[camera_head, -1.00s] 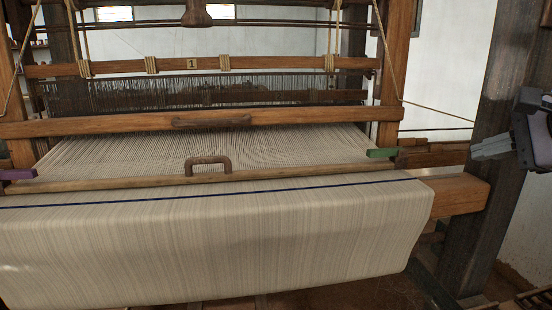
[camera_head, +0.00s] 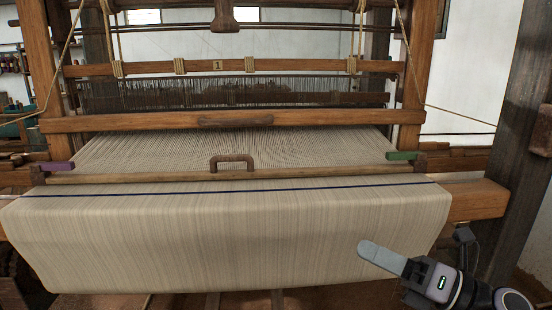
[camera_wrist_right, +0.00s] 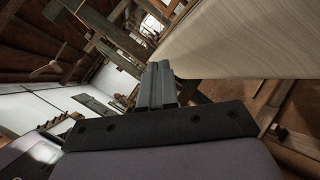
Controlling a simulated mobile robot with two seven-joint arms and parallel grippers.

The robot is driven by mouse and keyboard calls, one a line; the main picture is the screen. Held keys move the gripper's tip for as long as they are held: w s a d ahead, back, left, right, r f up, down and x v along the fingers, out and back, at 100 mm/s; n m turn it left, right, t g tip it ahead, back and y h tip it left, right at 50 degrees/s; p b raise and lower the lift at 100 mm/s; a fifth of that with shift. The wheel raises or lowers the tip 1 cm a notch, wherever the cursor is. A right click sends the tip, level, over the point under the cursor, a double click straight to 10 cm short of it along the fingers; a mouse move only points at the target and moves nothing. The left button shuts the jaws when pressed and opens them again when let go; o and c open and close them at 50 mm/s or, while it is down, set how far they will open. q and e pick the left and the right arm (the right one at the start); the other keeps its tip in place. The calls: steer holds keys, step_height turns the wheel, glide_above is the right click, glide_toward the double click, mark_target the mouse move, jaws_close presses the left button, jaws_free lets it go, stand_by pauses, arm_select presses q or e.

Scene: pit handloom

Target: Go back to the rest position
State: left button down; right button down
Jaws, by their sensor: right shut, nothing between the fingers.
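My right gripper (camera_head: 372,252) is at the lower right of the head view, in front of the cloth on the loom. Its fingers are together and hold nothing. In the right wrist view the closed fingers (camera_wrist_right: 158,85) point away from the camera, with the pale cloth (camera_wrist_right: 225,40) to their right. The loom's woven cloth (camera_head: 230,235) hangs over the front beam and has a dark blue line across its top. My left gripper is outside both views.
A wooden handle (camera_head: 232,160) stands at the middle of the cloth's edge. A purple block (camera_head: 58,166) and a green block (camera_head: 403,155) sit at the two sides. A dark post (camera_head: 515,130) rises at the right. The beam end (camera_head: 478,198) juts out nearby.

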steer(key=s+d+f+m+t+h, duration=0.15)
steer(key=f+m+t+h, duration=0.3)
steer(key=f+m, duration=0.55)
steer(key=s+d+f+m+t+h, duration=0.1)
steer(key=d+f+m+t+h, duration=0.15)
steer(key=f+m+h, duration=0.75)
steer(key=s+f+m+g+p, duration=0.1)
steer(key=s+f+m+g, duration=0.6)
steer(key=s+f+m, duration=0.7)
steer(key=s+m, duration=0.1)
steer(key=m, duration=0.1)
steer(key=shift+s+d+f+m+h, duration=0.3)
steer(key=shift+s+f+m+h, duration=0.05)
steer(key=shift+m, duration=0.05)
